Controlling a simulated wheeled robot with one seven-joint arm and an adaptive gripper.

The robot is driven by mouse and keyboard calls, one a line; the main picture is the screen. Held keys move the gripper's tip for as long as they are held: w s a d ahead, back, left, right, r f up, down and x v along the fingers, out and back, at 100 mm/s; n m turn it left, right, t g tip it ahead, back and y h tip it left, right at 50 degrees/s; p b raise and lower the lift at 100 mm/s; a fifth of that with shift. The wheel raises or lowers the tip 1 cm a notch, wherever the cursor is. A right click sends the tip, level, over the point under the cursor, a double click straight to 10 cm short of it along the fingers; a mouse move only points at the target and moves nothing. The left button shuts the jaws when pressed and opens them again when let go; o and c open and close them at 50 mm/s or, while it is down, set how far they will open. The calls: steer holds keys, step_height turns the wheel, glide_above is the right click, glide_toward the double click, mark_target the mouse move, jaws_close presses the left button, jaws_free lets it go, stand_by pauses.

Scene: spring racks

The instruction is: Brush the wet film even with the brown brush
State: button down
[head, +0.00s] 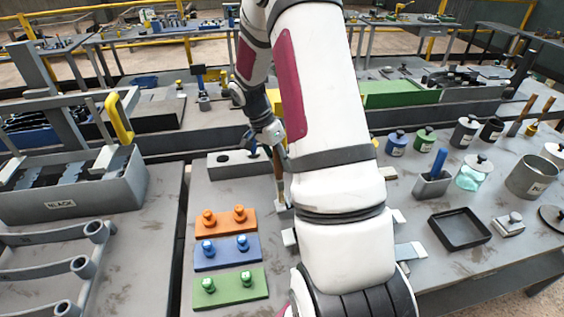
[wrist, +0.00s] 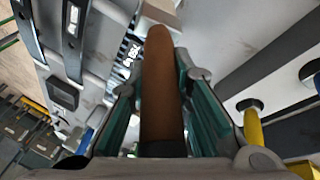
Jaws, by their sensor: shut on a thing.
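My gripper (head: 272,143) reaches down over the middle of the grey bench, left of my white arm. It is shut on the brown brush (head: 279,175), which points downward with its lower end close to small grey pieces on the bench. In the wrist view the brown handle (wrist: 162,90) lies between the green-padded fingers of my gripper (wrist: 160,80). I cannot make out the wet film. My arm covers part of the bench beside the brush, and whether the brush tip touches anything is too small to tell.
Orange (head: 226,221), blue (head: 227,252) and green (head: 230,288) plates with knobs lie in front of the brush. A grey bin (head: 75,199) with a yellow handle stands left. A black tray (head: 459,229), a blue-handled holder (head: 432,184) and several lidded pots stand right.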

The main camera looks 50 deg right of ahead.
steer(key=shift+f, duration=0.55)
steer(key=shift+s+d, duration=4.95)
steer(key=shift+d, duration=1.6)
steer(key=shift+s+d, duration=4.95)
steer(key=shift+d, duration=1.6)
steer(key=w+a+r+b, duration=0.1)
steer(key=w+a+b, duration=0.1)
steer(key=w+a, duration=0.5)
steer(key=shift+w+a+r, duration=0.3)
steer(key=shift+a+r, duration=0.1)
steer(key=shift+a, duration=1.05)
